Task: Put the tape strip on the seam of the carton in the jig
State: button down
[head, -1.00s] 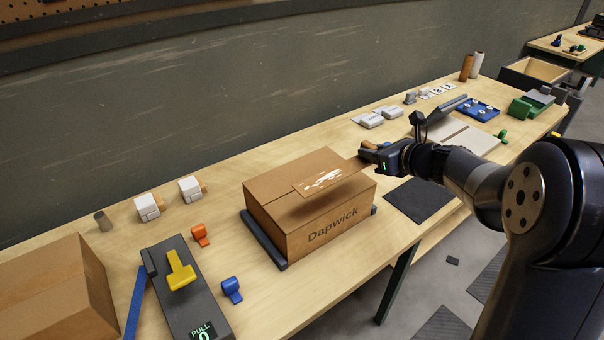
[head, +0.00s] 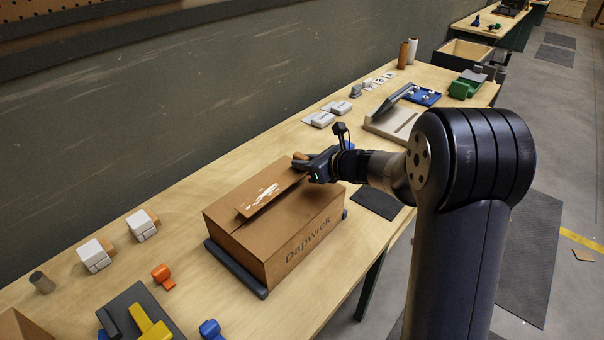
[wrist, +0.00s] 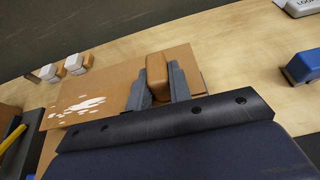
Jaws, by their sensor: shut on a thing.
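The brown carton marked Dapwick (head: 300,235) sits in the dark jig (head: 236,268) on the bench. My gripper (head: 303,166) is over the far right end of the carton, shut on the brown tab (wrist: 157,72) of the tape strip. The tape strip (head: 262,197) is brown with white glossy patches and lies roughly lengthwise over the carton's top. In the wrist view the strip (wrist: 100,95) extends left from my fingers. The strip hides much of the carton's top, including the seam. I cannot tell whether it touches the carton.
White-and-brown blocks (head: 95,256), an orange piece (head: 163,276) and a grey device with a yellow handle (head: 150,325) stand left of the carton. A dark mat (head: 376,203) lies to its right. The bench behind the carton is mostly clear.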

jog(key=shift+f, duration=1.65)
jog(key=shift+f+b, duration=0.15)
jog(key=shift+b, duration=0.15)
jog(key=c, duration=1.3)
grip_release()
jog(key=shift+r+p, duration=0.3)
jog(key=shift+p, duration=0.05)
jog(key=b+v, duration=0.1)
jog(key=v, duration=1.1)
